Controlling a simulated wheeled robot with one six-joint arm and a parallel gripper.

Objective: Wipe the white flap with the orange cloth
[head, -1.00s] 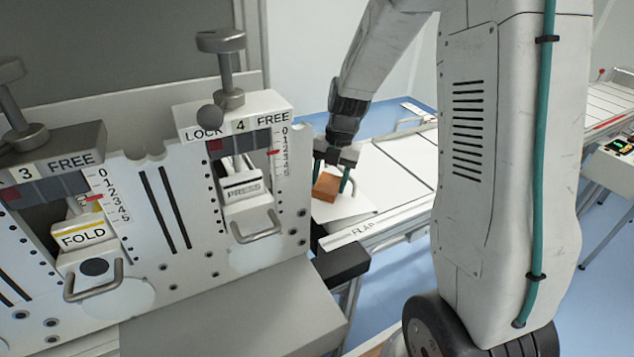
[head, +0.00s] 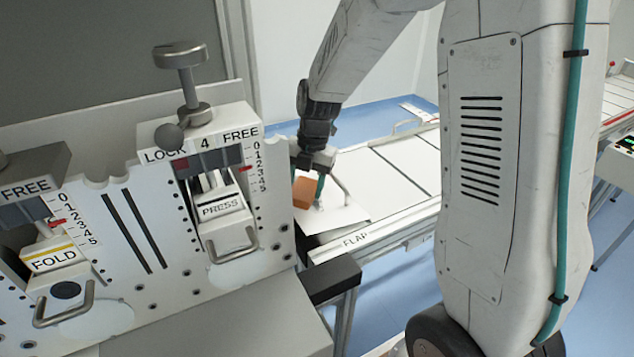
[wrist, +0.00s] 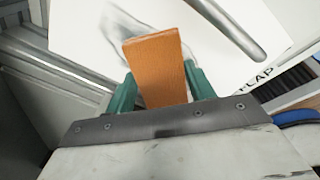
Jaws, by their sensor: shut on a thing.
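The orange cloth (head: 304,191) is a folded block held in my gripper (head: 308,186). In the wrist view the orange cloth (wrist: 157,65) stands between the green fingers of my gripper (wrist: 160,90), which are shut on it. The white flap (head: 335,216) lies just below and beside the cloth, with a label FLAP at its front edge. In the wrist view the flap (wrist: 225,72) shows a grey smudge around the cloth's far end. I cannot tell whether the cloth touches the flap.
A metal bar handle (wrist: 230,28) crosses the flap close to the cloth. The white machine panel (head: 130,215) with the PRESS (head: 221,209) and FOLD (head: 54,258) units stands left of my gripper. White conveyor panels (head: 385,170) extend to the right.

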